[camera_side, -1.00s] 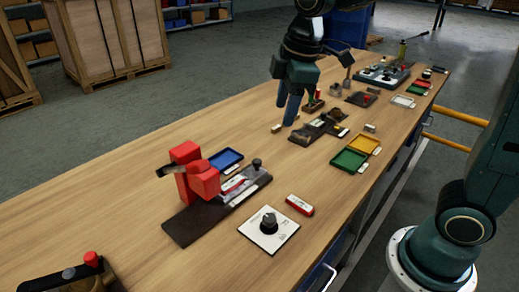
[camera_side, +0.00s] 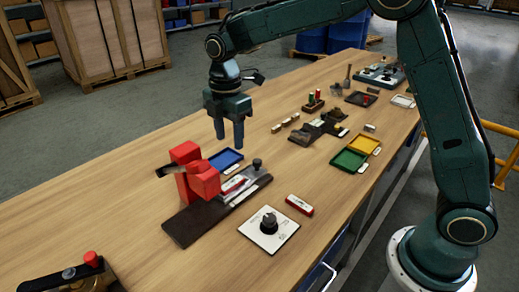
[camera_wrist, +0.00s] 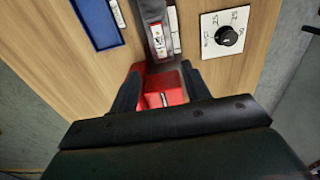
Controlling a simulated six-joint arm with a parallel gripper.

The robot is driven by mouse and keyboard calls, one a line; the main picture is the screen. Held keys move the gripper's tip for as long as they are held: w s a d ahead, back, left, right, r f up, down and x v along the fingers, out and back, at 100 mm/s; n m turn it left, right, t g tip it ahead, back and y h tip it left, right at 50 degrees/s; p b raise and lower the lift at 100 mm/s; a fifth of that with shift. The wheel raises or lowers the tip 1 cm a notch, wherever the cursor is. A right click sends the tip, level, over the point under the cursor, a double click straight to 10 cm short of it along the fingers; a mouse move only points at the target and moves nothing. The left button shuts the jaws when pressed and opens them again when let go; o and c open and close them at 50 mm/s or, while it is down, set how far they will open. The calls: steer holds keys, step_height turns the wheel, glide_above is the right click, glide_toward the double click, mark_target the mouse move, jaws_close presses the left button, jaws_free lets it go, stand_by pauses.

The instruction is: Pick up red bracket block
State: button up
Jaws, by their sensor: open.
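The red bracket block (camera_side: 196,176) stands on a dark base plate (camera_side: 188,228) at the near left part of the bench. A dark handle-like piece sticks out from its left side. My gripper (camera_side: 229,143) hangs above the bench, higher than the block and a little behind and right of it. Its fingers point down, apart and empty. In the wrist view the red block (camera_wrist: 160,88) shows between the two fingers of my gripper (camera_wrist: 160,92); its lower part is hidden by my gripper body.
A blue tray (camera_side: 226,159) lies just behind the block. A white dial plate (camera_side: 269,229) and a red-and-white piece (camera_side: 299,205) lie to the right. Green (camera_side: 349,160) and yellow (camera_side: 363,144) trays are further right. Bare wood lies left of the block.

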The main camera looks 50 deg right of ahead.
glide_above(232, 182)
steer(key=shift+s+f, duration=0.1)
steer(key=shift+f, duration=4.2)
steer(key=shift+f, duration=0.1)
steer(key=shift+f, duration=2.5)
steer(key=shift+c, duration=0.2)
jaws_close()
